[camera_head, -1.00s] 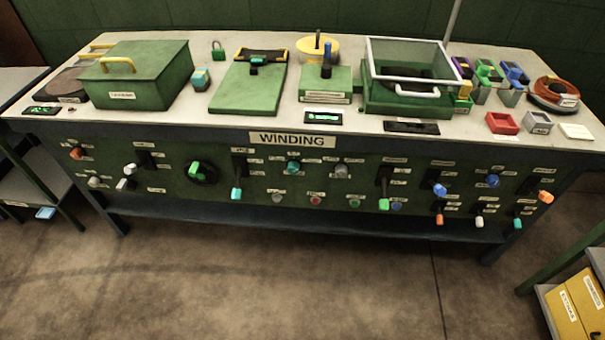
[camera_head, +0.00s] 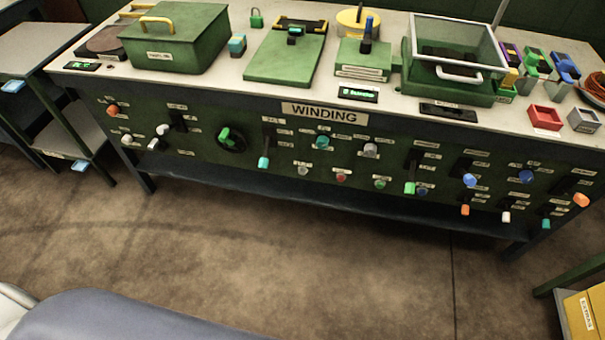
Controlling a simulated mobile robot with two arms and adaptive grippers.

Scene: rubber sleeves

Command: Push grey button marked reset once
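A small round grey button (camera_head: 303,170) sits on the green front panel (camera_head: 290,150) of the bench, below the "WINDING" sign. A red button (camera_head: 342,177) and a green button (camera_head: 380,183) are to its right in the same row. A larger grey knob (camera_head: 370,150) is higher up to the right. The small labels are too blurred to read, so I cannot confirm which one says reset. Neither of my grippers is in view; only a smooth grey-blue part, which looks like my own arm, shows at the lower left.
Levers and knobs crowd the panel, including a teal-tipped lever (camera_head: 263,162) left of the grey button and a green-tipped lever (camera_head: 410,187) to the right. A yellow box (camera_head: 580,315) stands at the lower right. The floor before the bench is clear.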

